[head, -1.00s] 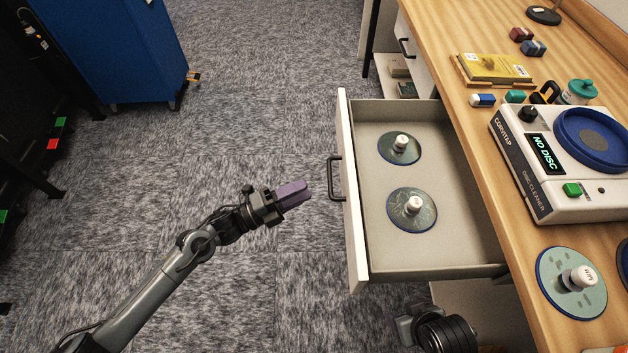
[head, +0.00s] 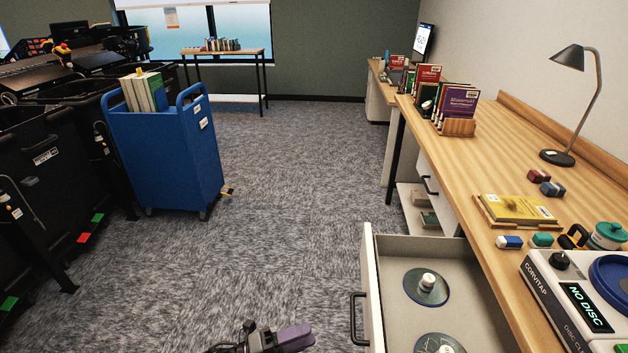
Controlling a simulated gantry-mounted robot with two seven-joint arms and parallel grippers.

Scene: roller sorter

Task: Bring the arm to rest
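My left gripper (head: 292,338) shows at the bottom edge of the head view, with its purple fingers together and nothing visible between them. It is over the carpet, left of the open drawer (head: 371,290) and apart from its handle (head: 353,318). Most of the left arm is cut off below the frame. My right gripper is not in view.
Two discs with white knobs, a far one (head: 427,287) and a near one (head: 437,344), lie in the drawer. The disc cleaner (head: 548,300) on the desk reads "NO DISC". A blue cart (head: 165,155) stands left. Open carpet (head: 290,180) lies between.

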